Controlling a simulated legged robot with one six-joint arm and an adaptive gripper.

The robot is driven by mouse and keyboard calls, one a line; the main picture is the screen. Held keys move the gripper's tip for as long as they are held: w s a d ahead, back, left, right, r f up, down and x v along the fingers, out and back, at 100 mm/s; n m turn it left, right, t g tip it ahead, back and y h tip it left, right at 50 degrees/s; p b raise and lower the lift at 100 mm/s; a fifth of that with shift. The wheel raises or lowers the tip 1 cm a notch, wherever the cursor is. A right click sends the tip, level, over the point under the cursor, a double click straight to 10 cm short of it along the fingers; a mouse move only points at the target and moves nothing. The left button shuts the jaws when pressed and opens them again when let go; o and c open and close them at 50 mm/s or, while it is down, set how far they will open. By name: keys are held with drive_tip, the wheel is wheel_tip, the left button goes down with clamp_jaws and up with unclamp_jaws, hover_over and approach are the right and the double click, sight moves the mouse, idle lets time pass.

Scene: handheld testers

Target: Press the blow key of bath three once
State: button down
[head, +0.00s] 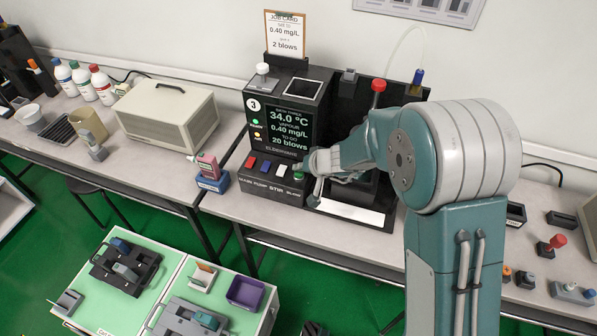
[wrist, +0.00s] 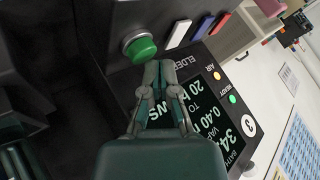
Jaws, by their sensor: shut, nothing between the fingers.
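The black tester of bath three (head: 255,119) carries a "3" badge.
The white key (wrist: 179,33) is close to the green one. A job card (head: 285,35) above the tester reads 0.40 mg/L and 2 blows. A red-topped part (head: 378,86) stands behind my arm. A pink and blue block (head: 211,173) sits left of the keys.

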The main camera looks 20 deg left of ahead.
sight(300, 174)
drive_tip(key=shift+r, duration=0.4)
drive_tip(key=shift+r, duration=2.5)
drive_tip(key=shift+r, duration=0.1)
drive_tip(key=s+d+r+h, duration=0.1)
drive_tip(key=s+d+r, duration=0.3)
drive_tip(key=d+r, duration=0.35)
drive_tip(key=s+d+r+h, duration=0.1)
drive_tip(key=s+d+r, duration=0.45)
drive_tip(key=d, duration=0.25)
drive_tip(key=s+d+r+m+t+h, duration=0.1)
drive_tip(key=s+d+m+h, duration=0.1)
drive_tip(key=s+d, duration=0.6)
drive_tip(key=s+d+r+m+h, duration=0.2)
drive_tip(key=s+d+h, duration=0.2)
drive_tip(key=s+d, duration=0.3)
drive_tip(key=d, duration=0.3)
drive_tip(key=shift+s+d+t, duration=0.3)
drive_tip(key=shift+s+t, duration=0.05)
drive_tip(key=shift+t, duration=0.05)
